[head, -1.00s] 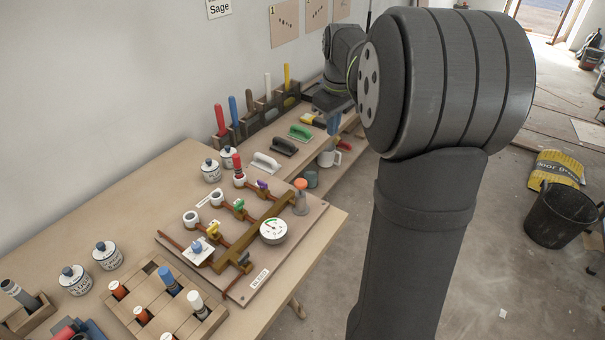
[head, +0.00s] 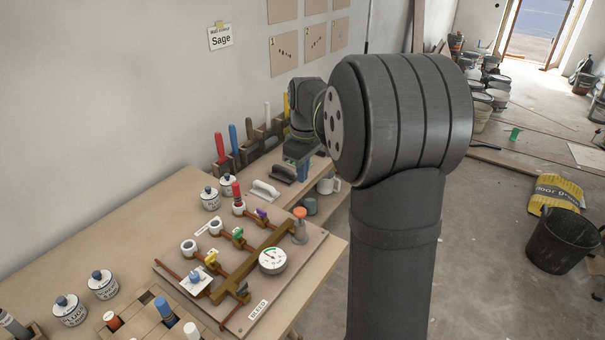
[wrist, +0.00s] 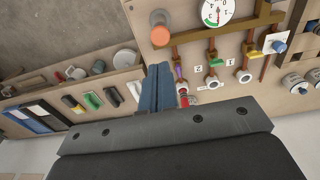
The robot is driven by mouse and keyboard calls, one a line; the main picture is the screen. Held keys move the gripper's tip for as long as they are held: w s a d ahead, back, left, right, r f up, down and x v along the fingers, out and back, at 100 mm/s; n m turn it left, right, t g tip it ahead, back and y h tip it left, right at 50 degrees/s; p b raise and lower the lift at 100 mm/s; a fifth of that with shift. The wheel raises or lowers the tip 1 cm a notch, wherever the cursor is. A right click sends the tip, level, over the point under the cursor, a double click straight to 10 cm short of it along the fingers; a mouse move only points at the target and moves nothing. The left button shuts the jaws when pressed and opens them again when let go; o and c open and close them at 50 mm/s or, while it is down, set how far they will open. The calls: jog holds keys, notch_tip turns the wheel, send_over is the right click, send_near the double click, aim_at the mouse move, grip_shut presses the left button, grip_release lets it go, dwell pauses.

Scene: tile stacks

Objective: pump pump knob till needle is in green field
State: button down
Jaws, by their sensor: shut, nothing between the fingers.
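The pump knob is an orange cap (head: 300,213) on a grey cylinder at the right edge of the valve board (head: 318,240). It also shows in the wrist view (wrist: 160,18), upper middle. The white round gauge (head: 272,260) sits beside the pump on the brown pipe, and in the wrist view (wrist: 217,10) it is cut by the top edge. A green arc shows on its dial; the needle is too small to read surely against it. My gripper (head: 303,172) has blue fingers, shut and empty, beyond the board's far end. In the wrist view its fingers (wrist: 159,75) are together, apart from the knob.
Purple, green, yellow and dark valve handles stand along the pipe (head: 265,238). A red-topped piece (head: 237,193) stands in a white ring at the board's far edge.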

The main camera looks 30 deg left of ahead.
aim_at(301, 212)
jog(key=f, duration=1.1)
jog(key=shift+a, duration=0.3)
jog(key=shift+f, duration=1.55)
jog(key=shift+d, duration=0.1)
notch_tip(301, 212, up, 14)
jog(key=shift+d+r, duration=0.25)
jog(key=shift+d, duration=0.05)
